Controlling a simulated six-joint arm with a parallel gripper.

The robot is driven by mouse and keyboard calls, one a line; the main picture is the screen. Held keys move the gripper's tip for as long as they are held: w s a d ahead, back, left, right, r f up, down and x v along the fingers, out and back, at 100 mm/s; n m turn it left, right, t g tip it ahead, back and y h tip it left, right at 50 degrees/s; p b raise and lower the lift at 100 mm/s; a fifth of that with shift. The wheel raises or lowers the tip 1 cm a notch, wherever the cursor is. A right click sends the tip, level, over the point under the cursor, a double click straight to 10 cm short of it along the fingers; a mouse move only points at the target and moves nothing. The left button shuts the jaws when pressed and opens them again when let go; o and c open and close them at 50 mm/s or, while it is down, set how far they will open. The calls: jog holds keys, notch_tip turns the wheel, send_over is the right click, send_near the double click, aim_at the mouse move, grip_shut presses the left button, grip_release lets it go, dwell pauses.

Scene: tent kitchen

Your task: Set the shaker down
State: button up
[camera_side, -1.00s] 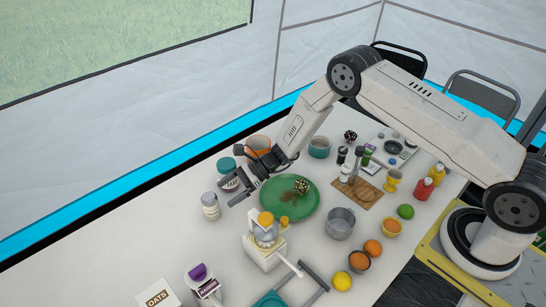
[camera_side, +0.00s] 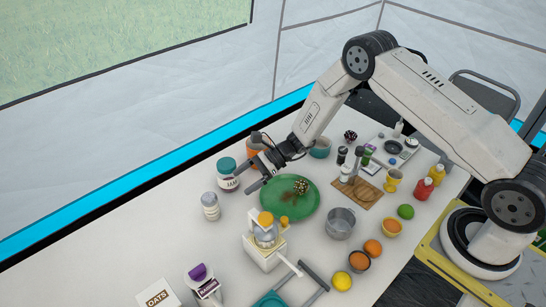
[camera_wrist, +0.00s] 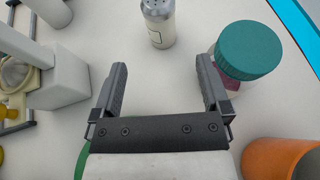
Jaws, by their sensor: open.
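A pale shaker with a silver perforated top (camera_side: 210,207) stands upright on the white table, left of the green plate. In the wrist view the shaker (camera_wrist: 158,24) stands ahead of the fingertips, near the top edge, with clear table between. My gripper (camera_side: 254,176) is open and empty, to the right of the shaker and apart from it, over the left edge of the plate. In the wrist view its two fingers (camera_wrist: 161,70) are spread wide with bare table between them.
A jam jar with a teal lid (camera_side: 228,176) stands close beside my gripper, with an orange pot (camera_side: 256,143) behind. The green plate (camera_side: 305,205) holds a pinecone-like item. A cream juicer-like appliance (camera_side: 264,250) stands in front. Table left of the shaker is free.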

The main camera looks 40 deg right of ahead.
jog(key=s+d+r+n+h, duration=0.6)
jog(key=s+r+n, duration=0.2)
jog(key=s+n, duration=0.2)
jog(key=s+d+r+n+h, duration=0.6)
jog(key=s+n, duration=0.4)
jog(key=s, duration=0.2)
jog(key=shift+s+d+r+n+g+h, duration=0.25)
jog(key=shift+r+h, duration=0.25)
jog(key=shift+r, duration=0.45)
